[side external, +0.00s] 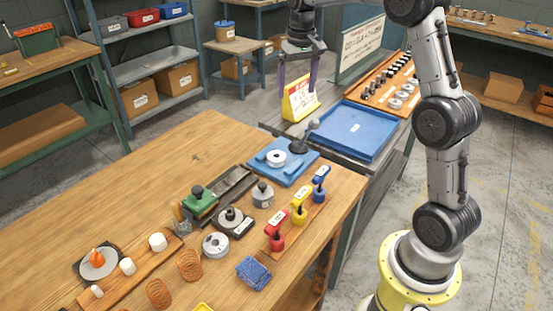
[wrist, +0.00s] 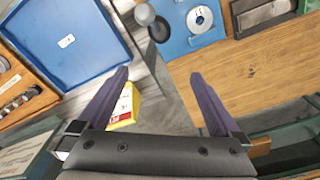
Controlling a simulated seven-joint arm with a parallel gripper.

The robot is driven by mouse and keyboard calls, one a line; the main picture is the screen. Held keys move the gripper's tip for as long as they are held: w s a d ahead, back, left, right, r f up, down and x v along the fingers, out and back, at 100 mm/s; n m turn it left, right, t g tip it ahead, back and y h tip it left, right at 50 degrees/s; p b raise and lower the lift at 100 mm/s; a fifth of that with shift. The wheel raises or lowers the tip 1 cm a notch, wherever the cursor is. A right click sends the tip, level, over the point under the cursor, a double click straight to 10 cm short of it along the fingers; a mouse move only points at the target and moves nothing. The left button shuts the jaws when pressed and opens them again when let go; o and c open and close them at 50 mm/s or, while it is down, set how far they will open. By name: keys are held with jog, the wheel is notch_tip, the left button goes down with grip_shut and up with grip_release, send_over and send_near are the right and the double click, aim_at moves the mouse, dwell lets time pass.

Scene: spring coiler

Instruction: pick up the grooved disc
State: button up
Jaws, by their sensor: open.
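My gripper (side external: 297,88) is open and empty, with its two dark purple fingers apart and pointing down, in the air near the yellow sign at the back of the bench. In the wrist view my gripper (wrist: 159,74) has only bare floor and bench edge between its fingertips. A pale round disc with a dark centre hole (side external: 276,158) lies on a blue board; it also shows at the top of the wrist view (wrist: 199,20). Another grey disc (side external: 215,245) lies on the wood bench farther forward. I cannot tell from the frames which disc is grooved.
The blue board (side external: 263,172) carries a grey-knobbed lever (side external: 302,143). The yellow sign (side external: 299,100) stands close to my fingers. Red, yellow and blue levers (side external: 299,213) line the bench's right edge. The bench's rear left is clear.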

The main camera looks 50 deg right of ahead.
notch_tip(320, 180, down, 3)
jog(key=a+t, duration=0.1)
jog(key=a, duration=0.1)
jog(key=n+t+h, duration=0.1)
jog(key=n+t, duration=0.2)
send_near(278, 153)
jog(key=f, duration=0.2)
jog(key=shift+w+a+f+g, duration=0.2)
jog(key=shift+a+f+g, duration=0.1)
jog(key=shift+a+f, duration=0.1)
jog(key=shift+w+x, duration=0.2)
jog(key=shift+x, duration=1.25)
jog(key=shift+w+x, duration=0.15)
jog(key=shift+x, duration=1.25)
jog(key=shift+r, duration=0.1)
jog(key=shift+c, duration=0.2)
jog(key=shift+r, duration=0.1)
grip_shut()
